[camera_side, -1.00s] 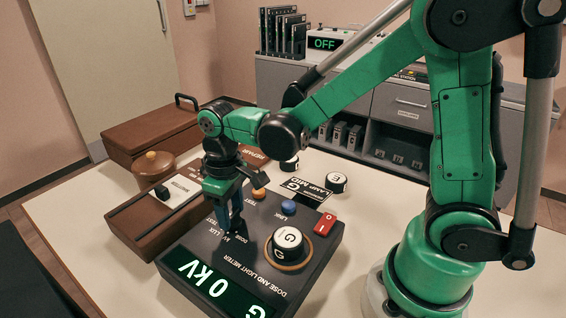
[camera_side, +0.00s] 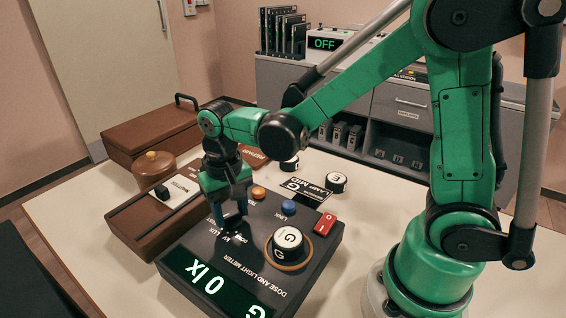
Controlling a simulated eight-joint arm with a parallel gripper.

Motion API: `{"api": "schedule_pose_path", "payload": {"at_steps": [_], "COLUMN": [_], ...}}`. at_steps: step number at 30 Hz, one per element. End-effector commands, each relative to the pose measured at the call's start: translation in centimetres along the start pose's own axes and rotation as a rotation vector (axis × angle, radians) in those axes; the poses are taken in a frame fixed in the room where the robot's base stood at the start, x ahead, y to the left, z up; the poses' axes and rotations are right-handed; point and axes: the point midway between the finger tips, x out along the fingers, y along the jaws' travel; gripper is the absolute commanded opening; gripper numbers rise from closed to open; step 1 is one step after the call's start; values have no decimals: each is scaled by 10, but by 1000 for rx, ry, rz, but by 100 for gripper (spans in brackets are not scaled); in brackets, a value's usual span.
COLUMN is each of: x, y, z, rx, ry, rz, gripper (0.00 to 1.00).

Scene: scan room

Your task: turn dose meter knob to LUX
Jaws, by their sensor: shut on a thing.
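The dose and light meter (camera_side: 255,262) is a dark box on the table. Its green display (camera_side: 213,285) reads "0 lx", seen upside down from this side. The knob is hidden between the fingers of my gripper (camera_side: 236,222), which is down at the panel and shut on it. The printed labels around the knob are small and partly covered, with "LUX" legible just left of the gripper. A white round piece marked G (camera_side: 288,240) sits in a ring on the meter, right of my gripper.
A blue button (camera_side: 289,207), an orange button (camera_side: 258,192) and a red switch (camera_side: 325,223) are on the meter. A brown case (camera_side: 150,222) lies close at left, with a lidded brown pot (camera_side: 154,167) behind. A round piece marked E (camera_side: 336,182) stands behind the meter.

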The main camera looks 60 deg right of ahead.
Motion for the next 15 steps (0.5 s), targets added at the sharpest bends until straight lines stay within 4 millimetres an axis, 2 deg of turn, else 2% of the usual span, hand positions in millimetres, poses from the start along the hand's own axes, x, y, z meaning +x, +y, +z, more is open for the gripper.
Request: {"api": "schedule_pose_path", "payload": {"at_steps": [11, 12, 15], "x": [0, 0, 0], "y": [0, 0, 0], "z": [0, 0, 0], "rx": [4, 4, 3], "ry": [-2, -2, -2], "rz": [1, 1, 1], "gripper": [0, 50, 76]}}
